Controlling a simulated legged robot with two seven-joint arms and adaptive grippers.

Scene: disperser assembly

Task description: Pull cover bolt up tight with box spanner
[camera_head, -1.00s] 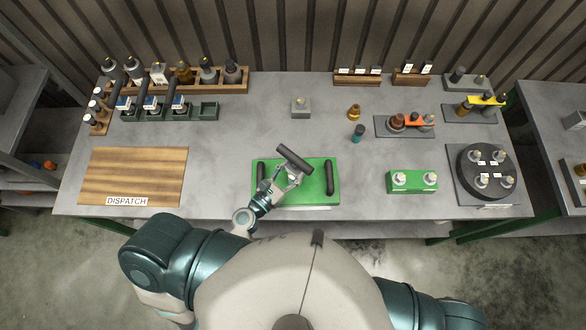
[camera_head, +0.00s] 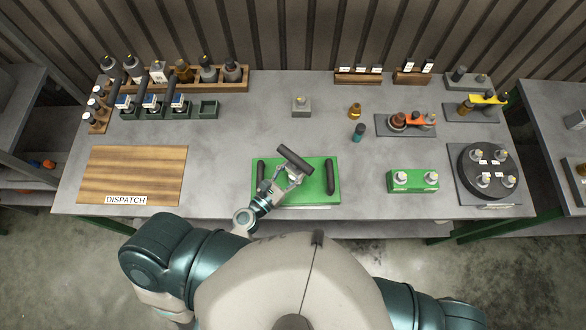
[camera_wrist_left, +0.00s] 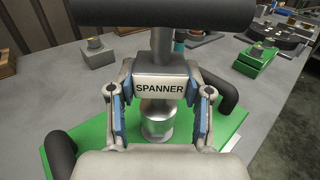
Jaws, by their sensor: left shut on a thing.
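The box spanner has a dark cross handle (camera_head: 295,158) and a grey block marked SPANNER (camera_wrist_left: 160,86). My left gripper (camera_head: 291,176) is shut on that block, with a blue-padded finger on each side in the left wrist view. The spanner is over the green cover plate (camera_head: 313,190), which has a black handle bar on each side. A silver cylinder (camera_wrist_left: 157,122) with a wider foot shows below the block at the plate. The cover bolt cannot be told apart from the spanner's lower end. My right gripper is out of view.
A green block with two knobs (camera_head: 412,182) and a round black fixture (camera_head: 486,171) stand to the right. A wooden DISPATCH board (camera_head: 135,175) lies to the left. A small grey block (camera_head: 301,107) and a teal-capped piece (camera_head: 358,132) stand behind the plate.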

